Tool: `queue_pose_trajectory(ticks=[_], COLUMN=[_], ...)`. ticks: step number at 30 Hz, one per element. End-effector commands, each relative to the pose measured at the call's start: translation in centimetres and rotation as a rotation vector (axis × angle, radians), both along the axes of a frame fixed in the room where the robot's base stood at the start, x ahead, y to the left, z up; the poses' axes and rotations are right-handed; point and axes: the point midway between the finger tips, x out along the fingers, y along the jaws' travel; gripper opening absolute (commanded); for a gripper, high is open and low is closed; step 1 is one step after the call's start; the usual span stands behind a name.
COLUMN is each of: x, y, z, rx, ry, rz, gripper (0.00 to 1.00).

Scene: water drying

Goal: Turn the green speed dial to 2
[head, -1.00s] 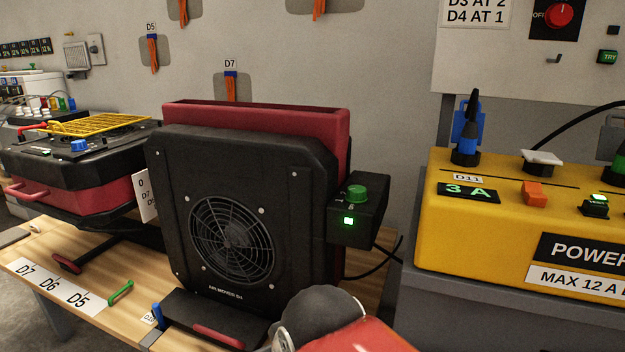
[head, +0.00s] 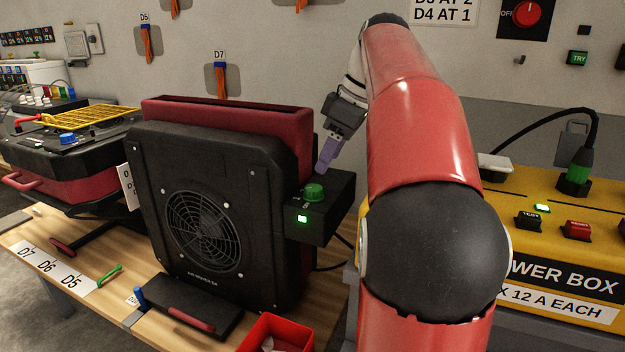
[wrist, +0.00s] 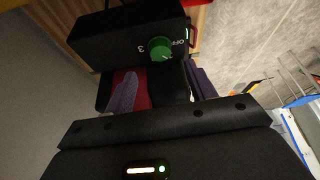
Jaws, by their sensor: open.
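The green speed dial (head: 314,192) sits on top of a small black control box (head: 322,228) on the right side of the black and red air mover (head: 205,200). A green light glows on the box front. In the wrist view the green dial (wrist: 160,48) shows with the marks OFF and 3 beside it; its exact setting is hard to read. My gripper (head: 322,170) is just above and behind the dial, its purple fingers pointing down. In the wrist view my gripper (wrist: 162,88) has its two fingers apart, with the dial beyond them and nothing held.
The yellow power box (head: 540,235) stands to the right, partly hidden behind my arm. A red bin (head: 262,330) is at the table's front. Another machine with a blue knob (head: 68,138) is at left.

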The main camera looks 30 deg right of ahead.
Motion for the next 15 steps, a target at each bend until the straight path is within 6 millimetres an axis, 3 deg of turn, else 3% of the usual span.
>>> queue_pose_trajectory(ticks=[9, 15], x=[1.4, 1.9], y=[1.4, 1.8], z=[-4.8, -6.4], rx=[-0.001, -0.001], ry=[0.002, 0.002], rz=[0.001, 0.000], gripper=[0.55, 0.55])
